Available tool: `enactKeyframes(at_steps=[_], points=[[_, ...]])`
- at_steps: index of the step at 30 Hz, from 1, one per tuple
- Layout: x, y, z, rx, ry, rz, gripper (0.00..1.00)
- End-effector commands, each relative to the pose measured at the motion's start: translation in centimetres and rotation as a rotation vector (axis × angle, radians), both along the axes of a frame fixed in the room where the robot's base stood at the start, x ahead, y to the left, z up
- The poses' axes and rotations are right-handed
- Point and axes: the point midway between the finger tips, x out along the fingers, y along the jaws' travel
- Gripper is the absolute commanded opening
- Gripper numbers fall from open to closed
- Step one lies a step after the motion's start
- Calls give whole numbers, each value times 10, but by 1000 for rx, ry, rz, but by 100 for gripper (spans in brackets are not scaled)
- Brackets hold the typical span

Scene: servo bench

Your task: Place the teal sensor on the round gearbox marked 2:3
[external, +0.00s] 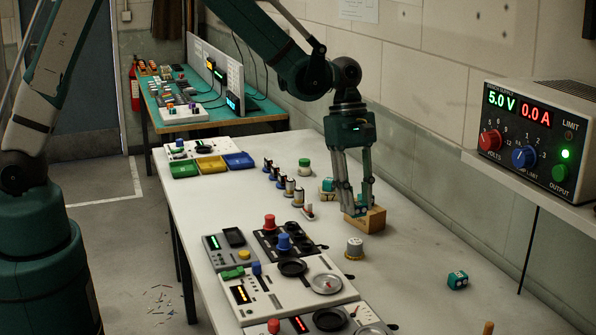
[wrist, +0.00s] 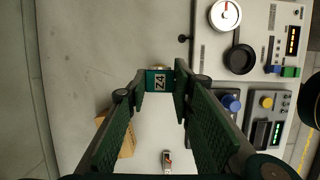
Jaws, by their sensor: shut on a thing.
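My gripper (wrist: 160,85) is shut on a teal sensor (wrist: 158,80) with a pale label that looks like "Z4". In the external view the fingers point down, and the held sensor (external: 361,208) shows low between them, beside a wooden block (external: 374,221). A round silver gearbox-like cylinder (external: 354,249) stands on the bench nearer the camera, apart from the gripper. Several smaller cylinders (external: 289,189) stand in a row to the left. No 2:3 mark is legible. In the wrist view the held sensor hides most of what lies behind it.
Another teal cube (external: 457,280) lies at the right. Control panels (external: 290,291) with knobs and dials line the bench's near left. A green-topped cylinder (external: 304,168) stands farther back. A power supply (external: 530,137) sits on a shelf at the right. Bench around the silver cylinder is clear.

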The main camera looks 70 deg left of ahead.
Motion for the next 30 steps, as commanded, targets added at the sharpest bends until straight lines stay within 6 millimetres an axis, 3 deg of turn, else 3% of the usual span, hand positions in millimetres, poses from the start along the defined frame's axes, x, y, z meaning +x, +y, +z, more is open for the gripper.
enactKeyframes(at_steps=[6,21,30], points=[[0,0,-27,0,0,0,14],[0,0,-34,0,0,0,14],[0,0,-60,0,0,0,14]])
